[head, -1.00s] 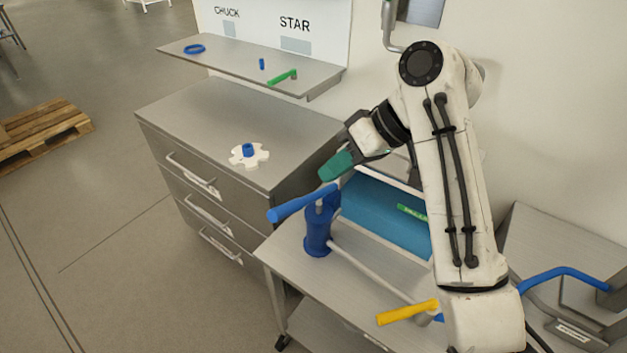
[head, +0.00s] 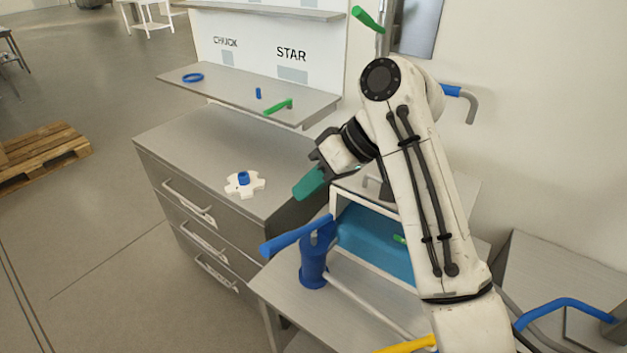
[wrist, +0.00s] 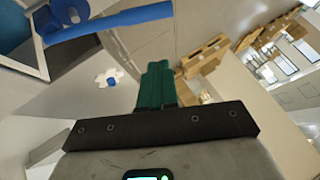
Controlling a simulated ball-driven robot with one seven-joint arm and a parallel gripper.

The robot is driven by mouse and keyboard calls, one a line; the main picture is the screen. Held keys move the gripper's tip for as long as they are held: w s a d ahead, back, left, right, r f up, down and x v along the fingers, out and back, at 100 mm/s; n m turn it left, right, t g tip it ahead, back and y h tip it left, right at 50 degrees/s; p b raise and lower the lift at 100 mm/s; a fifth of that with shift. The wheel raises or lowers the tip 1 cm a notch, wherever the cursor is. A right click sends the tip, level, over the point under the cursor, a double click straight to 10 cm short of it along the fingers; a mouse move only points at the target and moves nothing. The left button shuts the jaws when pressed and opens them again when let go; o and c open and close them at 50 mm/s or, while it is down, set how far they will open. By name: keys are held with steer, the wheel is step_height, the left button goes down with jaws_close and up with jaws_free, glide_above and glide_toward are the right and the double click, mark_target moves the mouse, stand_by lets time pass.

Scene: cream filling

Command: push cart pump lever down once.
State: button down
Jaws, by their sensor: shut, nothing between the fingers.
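The blue pump (head: 313,265) stands upright on the grey cart top (head: 285,293). Its blue lever (head: 296,236) sticks out to the left from the pump's top and slopes slightly down at its free end. My gripper (head: 308,184) has green fingers, pressed together and empty. In the head view it hangs above and beyond the lever, apart from it. In the wrist view the lever (wrist: 115,21) crosses the upper left, and my shut fingertips (wrist: 157,70) point toward the space beside it, not touching. The gripper's far side is hidden in the head view.
A drawer cabinet (head: 190,150) stands left of the cart, with a white star-shaped part (head: 245,186) on top. A shelf (head: 235,97) holds small blue and green items. A blue bin (head: 375,240) sits right of the pump. A yellow handle (head: 408,345) is at the front.

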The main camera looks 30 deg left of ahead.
steer(key=p, duration=0.1)
glide_above(285, 241)
steer(key=w, duration=0.2)
steer(key=f, duration=0.5)
steer(key=shift+s+a, duration=0.25)
steer(key=shift+s+d+f+p, duration=0.15)
steer(key=shift+s+f+p, duration=0.15)
steer(key=shift+f, duration=0.25)
steer(key=shift+s+d+f+p, duration=0.15)
steer(key=shift+f+p, duration=0.15)
steer(key=shift+f, duration=0.2)
steer(key=shift+s+f, duration=0.25)
steer(key=shift+f, duration=0.4)
